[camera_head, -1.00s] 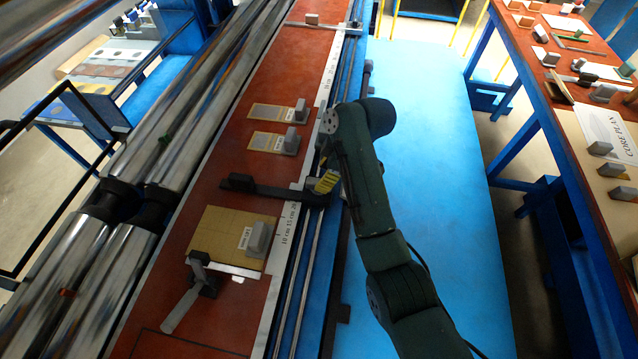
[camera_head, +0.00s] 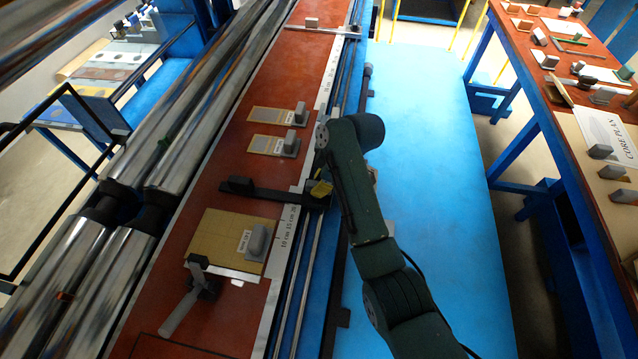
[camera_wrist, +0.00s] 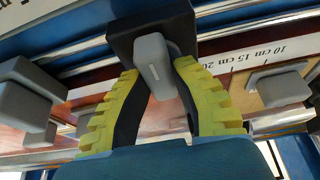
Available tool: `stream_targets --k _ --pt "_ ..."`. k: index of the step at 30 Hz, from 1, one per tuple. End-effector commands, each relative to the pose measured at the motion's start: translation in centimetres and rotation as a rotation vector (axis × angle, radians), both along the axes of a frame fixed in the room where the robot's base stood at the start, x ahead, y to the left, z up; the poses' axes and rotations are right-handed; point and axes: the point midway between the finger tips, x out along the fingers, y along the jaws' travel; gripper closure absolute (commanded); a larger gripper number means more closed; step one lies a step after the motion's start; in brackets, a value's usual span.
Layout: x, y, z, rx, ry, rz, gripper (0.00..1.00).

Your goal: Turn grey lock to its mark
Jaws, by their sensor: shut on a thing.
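In the head view my gripper (camera_head: 320,188) is at the right end of a black crossbar (camera_head: 268,194), beside the ruler strip (camera_head: 288,225). The lock is hidden there by my arm. I cannot make out the lock's mark.
A tan board with a grey block (camera_head: 258,240) and a grey-handled lever (camera_head: 180,312) lie nearer on the red table. Smaller boards (camera_head: 267,144) lie farther along. Metal rollers (camera_head: 150,170) run at left. Blue floor (camera_head: 430,160) is clear at right.

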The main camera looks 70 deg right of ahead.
Motion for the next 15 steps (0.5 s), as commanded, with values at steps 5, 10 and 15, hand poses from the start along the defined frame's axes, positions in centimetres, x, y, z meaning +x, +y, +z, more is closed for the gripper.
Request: stream_targets --k 5,10,15 --pt "-0.01 0.10 -0.20 0.003 0.002 -0.003 1.00" --pt "0.01 0.13 -0.07 0.004 0.002 -0.034 1.00" --pt "-0.01 0.22 0.08 0.006 0.003 -0.113 1.00"
